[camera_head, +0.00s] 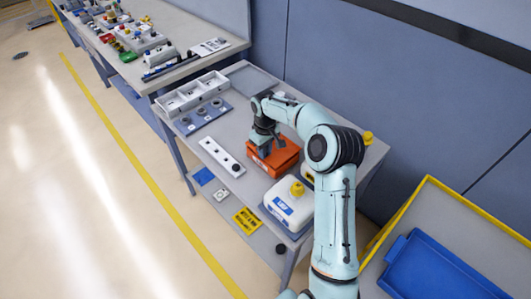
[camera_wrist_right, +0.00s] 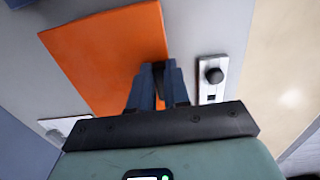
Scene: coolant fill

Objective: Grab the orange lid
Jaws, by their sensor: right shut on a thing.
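The orange lid (camera_head: 284,158) is a boxy orange piece with a pale mark on its side, lying on the grey workbench. In the right wrist view, its flat orange top (camera_wrist_right: 105,55) fills the upper left. My right gripper (camera_head: 268,146) reaches down onto the lid's left part. In the wrist view, the right gripper's fingers (camera_wrist_right: 159,70) are close together at the lid's edge, shut on it; the exact contact is partly hidden by the fingers. My left gripper is not in view.
A white jug with a yellow cap (camera_head: 288,205) stands close in front of the lid. A white panel with a black knob (camera_head: 222,156) lies to the left. A compartment tray (camera_head: 190,92) and blue plate (camera_head: 203,115) sit farther back. A blue bin (camera_head: 440,268) is lower right.

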